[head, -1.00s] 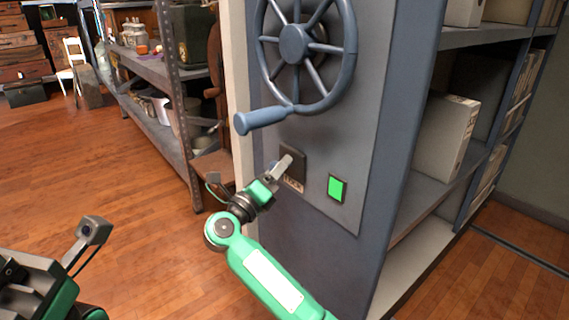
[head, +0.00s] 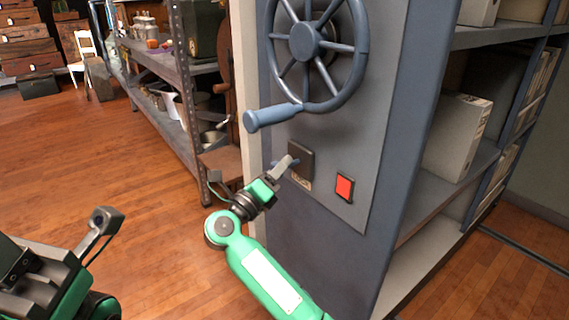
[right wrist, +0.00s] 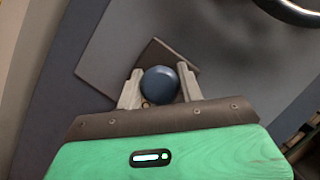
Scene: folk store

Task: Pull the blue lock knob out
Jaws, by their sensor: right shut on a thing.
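The blue lock knob (right wrist: 160,85) is round and dark blue and sits in front of a dark square plate (head: 301,160) on the shelf unit's grey end panel. My right gripper (right wrist: 158,88) has one finger on each side of the knob and is shut on it. In the head view my right gripper (head: 285,168) is at the plate, and its finger hides most of the knob. Part of my left gripper (head: 100,222) shows at the lower left, away from the panel; its jaw gap cannot be made out.
A blue-grey handwheel (head: 305,42) with a crank handle (head: 272,117) is above the plate. A red indicator (head: 345,187) is right of it. A metal rack (head: 172,90) with goods stands to the left. The wooden floor (head: 120,160) between is clear.

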